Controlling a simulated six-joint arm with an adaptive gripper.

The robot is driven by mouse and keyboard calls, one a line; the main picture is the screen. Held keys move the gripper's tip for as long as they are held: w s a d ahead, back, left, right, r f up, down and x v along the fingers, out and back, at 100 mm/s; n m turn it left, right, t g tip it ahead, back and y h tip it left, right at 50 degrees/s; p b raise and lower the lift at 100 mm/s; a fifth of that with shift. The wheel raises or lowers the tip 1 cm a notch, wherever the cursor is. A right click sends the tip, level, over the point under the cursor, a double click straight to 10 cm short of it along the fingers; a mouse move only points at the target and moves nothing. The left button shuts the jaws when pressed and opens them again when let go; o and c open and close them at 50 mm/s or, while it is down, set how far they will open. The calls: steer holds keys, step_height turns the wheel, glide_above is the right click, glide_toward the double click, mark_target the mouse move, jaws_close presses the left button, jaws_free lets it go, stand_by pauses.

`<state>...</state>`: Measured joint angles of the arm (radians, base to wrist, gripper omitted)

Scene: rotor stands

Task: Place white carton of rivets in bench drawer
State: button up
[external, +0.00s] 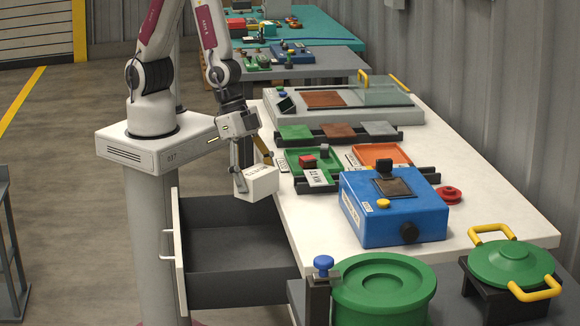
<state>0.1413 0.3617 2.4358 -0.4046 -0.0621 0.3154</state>
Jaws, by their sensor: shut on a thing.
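The white carton of rivets (258,184) is a small white box with dark lettering. It hangs slightly tilted in the air beside the left edge of the white bench. My gripper (252,165) is shut on the carton from above. The bench drawer (235,250) is pulled out to the left below the carton, with a dark grey inside and a white front with a handle (168,246). The carton is above the far part of the drawer in the picture. The visible drawer floor is bare.
The bench top (305,222) carries a blue box (385,222), a green tray (296,158), an orange tray (375,152) and a red spool (449,194). A green round lidded pot (383,285) and a blue-knobbed post (322,264) stand near the drawer's right front.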

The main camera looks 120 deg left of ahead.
mark_target(256, 201)
steer(key=shift+w+d+f+n, duration=0.15)
steer(key=shift+w+d+f, duration=0.1)
steer(key=shift+d, duration=0.3)
steer(key=shift+w+d+f+n, duration=0.1)
steer(key=shift+w+d+f, duration=0.15)
steer(key=shift+d, duration=0.35)
steer(key=shift+w+d+f+n, duration=0.15)
steer(key=shift+d+f, duration=0.15)
steer(key=shift+d, duration=0.25)
steer(key=w+d+f+n+g+y, duration=0.1)
steer(key=w+d+f+n+y, duration=0.1)
steer(key=f+n, duration=0.5)
steer(key=shift+w+d+n+y, duration=0.3)
steer(key=shift+d+n+y, duration=0.55)
steer(key=shift+d, duration=0.3)
steer(key=shift+f, duration=0.2)
steer(key=shift+f, duration=2.8)
steer(key=shift+f, duration=0.1)
steer(key=shift+f, duration=1.95)
